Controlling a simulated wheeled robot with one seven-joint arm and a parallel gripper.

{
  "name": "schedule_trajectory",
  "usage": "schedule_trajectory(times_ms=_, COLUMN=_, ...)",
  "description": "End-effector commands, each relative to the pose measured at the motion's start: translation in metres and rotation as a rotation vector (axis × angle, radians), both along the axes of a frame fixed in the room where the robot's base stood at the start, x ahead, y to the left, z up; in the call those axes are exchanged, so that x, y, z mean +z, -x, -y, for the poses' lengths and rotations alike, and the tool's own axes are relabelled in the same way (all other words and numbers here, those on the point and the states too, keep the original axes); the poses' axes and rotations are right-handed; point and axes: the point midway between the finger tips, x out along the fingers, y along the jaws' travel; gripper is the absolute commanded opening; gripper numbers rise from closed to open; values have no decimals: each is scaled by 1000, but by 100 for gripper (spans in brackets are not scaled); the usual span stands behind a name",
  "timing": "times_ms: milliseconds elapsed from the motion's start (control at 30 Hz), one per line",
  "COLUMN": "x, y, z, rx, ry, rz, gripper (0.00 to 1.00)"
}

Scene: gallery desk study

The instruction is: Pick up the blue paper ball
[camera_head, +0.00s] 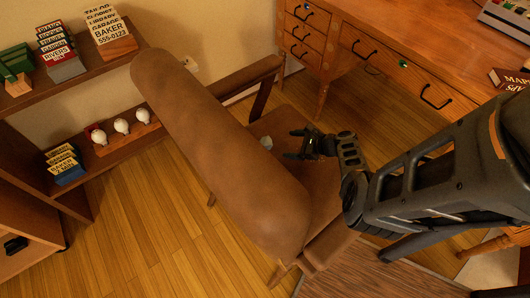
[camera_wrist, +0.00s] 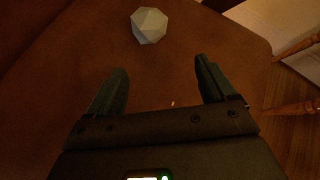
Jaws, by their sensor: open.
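A small pale grey-blue faceted ball (camera_wrist: 149,26) lies on the brown chair seat, near the top of the wrist view. In the head view the ball (camera_head: 266,143) shows just past the chair's backrest, partly hidden by it. My gripper (camera_wrist: 160,82) is open and empty over the seat, its two fingers apart, with the ball beyond the fingertips and not between them. In the head view my gripper (camera_head: 295,145) is to the right of the ball, a little apart from it.
The brown chair (camera_head: 215,140) has a tall backrest on the left and armrests around the seat. A wooden desk (camera_head: 400,35) with drawers stands behind at the right. A shelf (camera_head: 110,60) with signs and white bulbs is at the left. Open wooden floor (camera_head: 150,225) lies at lower left.

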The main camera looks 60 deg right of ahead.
Motion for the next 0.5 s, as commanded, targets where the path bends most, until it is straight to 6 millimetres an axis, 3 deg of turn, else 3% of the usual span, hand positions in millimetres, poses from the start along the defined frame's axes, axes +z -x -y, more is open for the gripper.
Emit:
schedule_trajectory(times_ms=100, x=-1, y=-15, z=1, rx=-91, ry=-191, rz=128, gripper=84)
schedule_trajectory(times_ms=200, x=3, y=-21, z=1, rx=-126, ry=-276, rz=188, gripper=84)
schedule_trajectory(times_ms=500, x=-6, y=-46, z=-1, rx=-134, ry=-305, rz=207, gripper=84)
